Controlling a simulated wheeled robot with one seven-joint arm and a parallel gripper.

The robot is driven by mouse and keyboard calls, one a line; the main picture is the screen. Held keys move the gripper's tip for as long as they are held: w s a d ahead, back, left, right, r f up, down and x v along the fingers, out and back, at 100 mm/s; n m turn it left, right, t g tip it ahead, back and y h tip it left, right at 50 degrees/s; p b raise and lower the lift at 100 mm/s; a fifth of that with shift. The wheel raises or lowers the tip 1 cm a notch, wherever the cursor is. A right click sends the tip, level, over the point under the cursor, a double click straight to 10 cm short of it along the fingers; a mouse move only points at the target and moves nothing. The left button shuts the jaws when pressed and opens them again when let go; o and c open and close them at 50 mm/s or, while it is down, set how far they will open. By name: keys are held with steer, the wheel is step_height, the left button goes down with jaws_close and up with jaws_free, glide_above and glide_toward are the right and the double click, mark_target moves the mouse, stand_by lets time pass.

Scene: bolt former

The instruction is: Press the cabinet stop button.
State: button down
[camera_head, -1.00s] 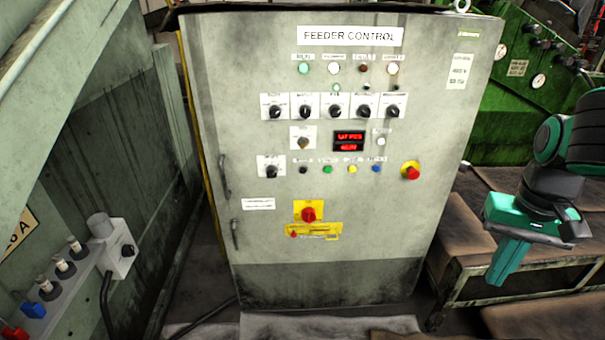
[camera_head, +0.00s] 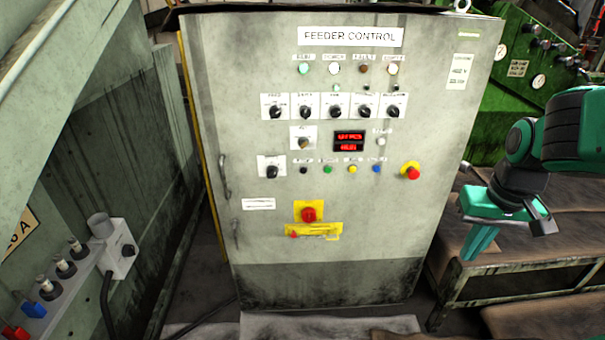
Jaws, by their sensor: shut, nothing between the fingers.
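The grey cabinet (camera_head: 330,230) labelled "FEEDER CONTROL" stands upright in the middle. On its front, at right, is a red mushroom button (camera_head: 413,174) on a yellow base. To its left, a row holds a black button (camera_head: 304,170), a green button (camera_head: 327,170), a yellow button (camera_head: 352,170) and a blue button (camera_head: 376,169); their small labels are too blurred to read surely. My gripper (camera_head: 470,257) is to the right of the cabinet, shut and empty, fingers pointing down, apart from every button.
A red rotary switch (camera_head: 309,214) on a yellow plate sits lower on the cabinet, and several black selector knobs sit higher. A low bench (camera_head: 520,262) lies beneath my arm at right. Green machinery stands behind. A grey wall with a switch box (camera_head: 118,250) is at left.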

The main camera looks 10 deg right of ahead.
steer(key=w+a+f+n+t+y, duration=0.1)
steer(key=w+a+f+n+t, duration=0.15)
steer(key=w+a, duration=0.45)
steer(key=w+a+f+n+t+y, duration=0.1)
steer(key=w+a+f+n+t, duration=0.2)
steer(key=w, duration=0.9)
steer(key=w+a+n+t+y, duration=0.1)
steer(key=w+a+y, duration=0.1)
steer(key=w+a, duration=0.3)
steer(key=w+a+n+t+y, duration=0.1)
steer(key=w+a, duration=0.5)
steer(key=a, duration=0.6)
steer(key=shift+a+f+t+y, duration=0.25)
steer(key=shift+f+t+y, duration=0.2)
steer(key=shift+t+y, duration=0.4)
steer(key=shift+w, duration=0.1)
glide_toward(303, 171)
steer(key=shift+w+a+f, duration=0.75)
steer(key=shift+a+f, duration=0.2)
steer(key=shift+f, duration=0.05)
steer(key=shift+w+a+f, duration=0.8)
steer(key=shift+a+f, duration=0.15)
steer(key=shift+a, duration=0.05)
steer(key=shift+w+d, duration=0.1)
steer(key=shift+w, duration=0.65)
steer(key=shift+s+r, duration=0.1)
steer(key=shift+s, duration=0.7)
